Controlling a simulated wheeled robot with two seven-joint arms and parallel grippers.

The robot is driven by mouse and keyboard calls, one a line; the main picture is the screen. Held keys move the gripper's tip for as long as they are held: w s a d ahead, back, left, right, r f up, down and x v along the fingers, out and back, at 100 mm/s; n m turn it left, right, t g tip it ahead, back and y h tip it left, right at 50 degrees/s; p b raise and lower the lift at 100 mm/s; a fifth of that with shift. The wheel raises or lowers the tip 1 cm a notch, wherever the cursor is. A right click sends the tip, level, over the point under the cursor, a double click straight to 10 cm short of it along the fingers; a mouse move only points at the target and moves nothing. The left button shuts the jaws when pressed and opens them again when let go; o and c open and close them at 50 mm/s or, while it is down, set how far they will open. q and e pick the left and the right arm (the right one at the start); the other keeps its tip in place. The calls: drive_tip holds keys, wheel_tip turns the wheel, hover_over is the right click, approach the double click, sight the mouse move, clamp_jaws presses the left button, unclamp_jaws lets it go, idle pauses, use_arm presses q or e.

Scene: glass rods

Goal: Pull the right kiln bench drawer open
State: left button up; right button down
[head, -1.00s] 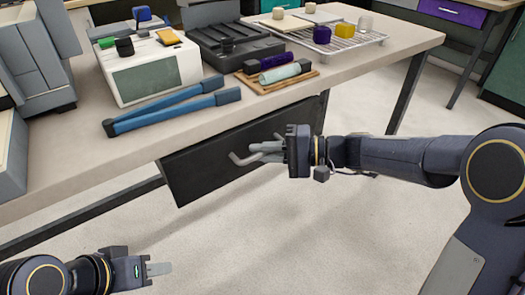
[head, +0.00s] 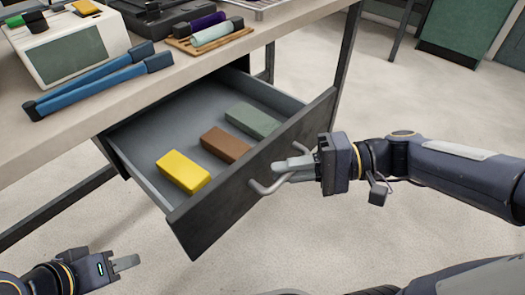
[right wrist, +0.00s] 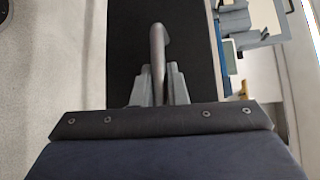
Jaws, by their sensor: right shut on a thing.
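The right kiln bench drawer (head: 240,192) is pulled out from under the bench top and shows its grey inside. A yellow block (head: 183,171), a brown block (head: 225,144) and a green block (head: 251,120) lie in it. My right gripper (head: 287,168) is shut on the drawer handle (head: 262,187), a grey bar on the dark front. In the right wrist view the handle (right wrist: 157,50) runs between the two fingers (right wrist: 158,85). My left gripper (head: 125,263) hangs low at the left, away from the bench. Its finger gap cannot be made out.
On the bench top (head: 190,65) are blue-handled tongs (head: 98,84), a white device (head: 70,45) and a wooden board (head: 183,44) with glass rods. A bench leg (head: 348,45) stands behind the drawer. The floor in front is clear.

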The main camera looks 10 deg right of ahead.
drive_tip(key=shift+s+d, duration=0.55)
drive_tip(key=shift+s, duration=0.2)
drive_tip(key=shift+s+d, duration=0.55)
drive_tip(key=shift+s, duration=0.2)
drive_tip(key=c, duration=1.8)
unclamp_jaws()
drive_tip(key=shift+o, duration=0.4)
drive_tip(key=s+d+r+p, duration=0.1)
drive_tip(key=d, duration=0.6)
drive_tip(key=shift+d, duration=0.35)
